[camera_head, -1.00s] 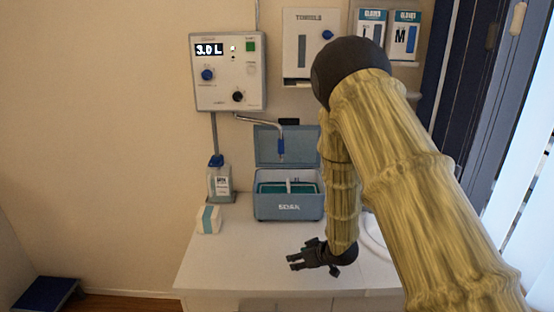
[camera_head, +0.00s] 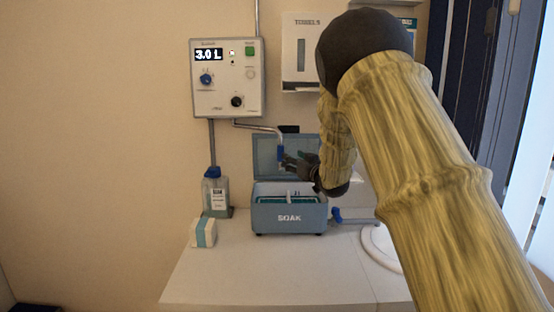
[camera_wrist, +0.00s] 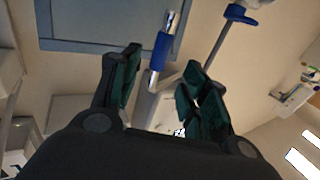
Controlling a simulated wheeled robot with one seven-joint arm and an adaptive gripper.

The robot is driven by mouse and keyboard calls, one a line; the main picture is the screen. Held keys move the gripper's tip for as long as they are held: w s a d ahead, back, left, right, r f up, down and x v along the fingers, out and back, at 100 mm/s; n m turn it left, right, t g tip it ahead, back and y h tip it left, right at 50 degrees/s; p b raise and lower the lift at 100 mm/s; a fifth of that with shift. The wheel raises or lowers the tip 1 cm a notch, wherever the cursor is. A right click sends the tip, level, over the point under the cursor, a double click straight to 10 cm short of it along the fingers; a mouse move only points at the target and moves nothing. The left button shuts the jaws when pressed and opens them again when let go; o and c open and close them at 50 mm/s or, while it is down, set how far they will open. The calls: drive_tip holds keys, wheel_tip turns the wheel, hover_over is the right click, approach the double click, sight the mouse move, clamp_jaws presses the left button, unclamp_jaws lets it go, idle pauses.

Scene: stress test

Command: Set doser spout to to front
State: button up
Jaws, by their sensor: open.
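The doser (camera_head: 229,78) is a grey wall box with a "3.0 L" display, two dark knobs and a green button. Its metal spout (camera_head: 258,127) runs right from below the box and bends down to a blue-sleeved end (camera_head: 280,154). My gripper (camera_head: 290,162) is at that blue end, above the soak box. In the wrist view the blue sleeve (camera_wrist: 160,52) and metal tip stand between the two green-padded fingers of my gripper (camera_wrist: 156,85), which are apart. The sleeve lies a little beyond the fingertips; contact is not visible.
The blue "SOAK" box (camera_head: 289,217) stands open below the spout, its lid (camera_head: 268,158) raised behind. A bottle (camera_head: 216,196) and a small white-and-teal box (camera_head: 203,233) stand to its left. The counter (camera_head: 255,275) in front is clear. A dispenser (camera_head: 300,50) hangs above.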

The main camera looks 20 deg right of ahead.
sight(280, 153)
drive_tip(key=w, duration=0.3)
drive_tip(key=w+a+p, duration=0.1)
drive_tip(key=w, duration=0.2)
drive_tip(key=w+a+p, duration=0.1)
drive_tip(key=w, duration=0.3)
drive_tip(key=shift+w+f, duration=0.1)
